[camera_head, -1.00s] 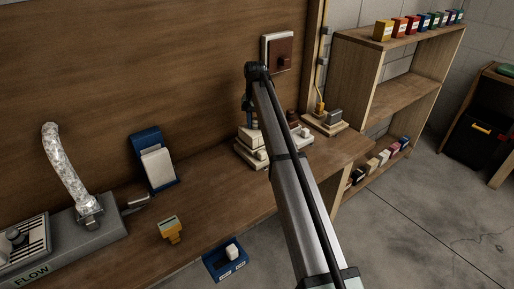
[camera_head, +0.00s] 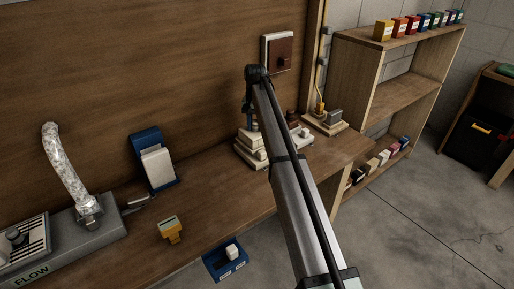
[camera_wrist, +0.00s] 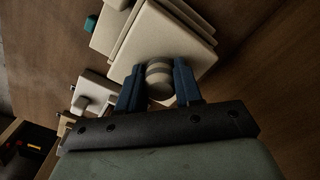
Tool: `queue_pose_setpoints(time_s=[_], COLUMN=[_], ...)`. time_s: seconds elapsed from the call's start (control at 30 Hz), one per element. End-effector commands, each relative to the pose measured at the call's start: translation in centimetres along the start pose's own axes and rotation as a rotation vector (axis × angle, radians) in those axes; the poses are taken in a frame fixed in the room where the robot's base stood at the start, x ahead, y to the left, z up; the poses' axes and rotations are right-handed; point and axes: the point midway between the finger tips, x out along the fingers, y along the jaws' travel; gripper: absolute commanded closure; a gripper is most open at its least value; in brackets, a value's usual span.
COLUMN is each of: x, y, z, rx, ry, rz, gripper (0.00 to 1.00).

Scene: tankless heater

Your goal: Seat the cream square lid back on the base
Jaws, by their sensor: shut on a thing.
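The cream square lid (camera_wrist: 165,35) fills the upper middle of the wrist view, with its round knob (camera_wrist: 158,80) between the blue fingers of my gripper (camera_wrist: 158,88). My gripper is shut on this knob. Cream plates of the base (camera_wrist: 104,34) show below and to the left of the lid. In the head view the cream base (camera_head: 246,158) stands on the bench near the back wall. My arm covers part of it, and my gripper (camera_head: 247,112) shows only partly. Whether the lid rests fully on the base or sits slightly above it, I cannot tell.
Cream pieces with a knob (camera_wrist: 88,97) stand close beside the base. A brown block on a cream wall plate (camera_head: 279,52) is above. A yellow-handled part on a cream plate (camera_head: 325,122) is to the right. The bench's middle (camera_head: 215,180) is clear.

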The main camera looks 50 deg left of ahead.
Motion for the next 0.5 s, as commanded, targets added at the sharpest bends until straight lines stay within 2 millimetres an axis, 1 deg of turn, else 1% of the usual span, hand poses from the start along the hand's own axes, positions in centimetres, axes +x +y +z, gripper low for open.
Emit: queue_pose_setpoints(time_s=[0.43,0.47,0.5], x=[0.31,0.31,0.32], y=[0.0,0.0,0.0], z=[0.0,0.0,0.0], rx=[0.0,0.0,0.0], ry=[0.0,0.0,0.0], rz=[0.0,0.0,0.0], gripper=[1.0,0.65,0.61])
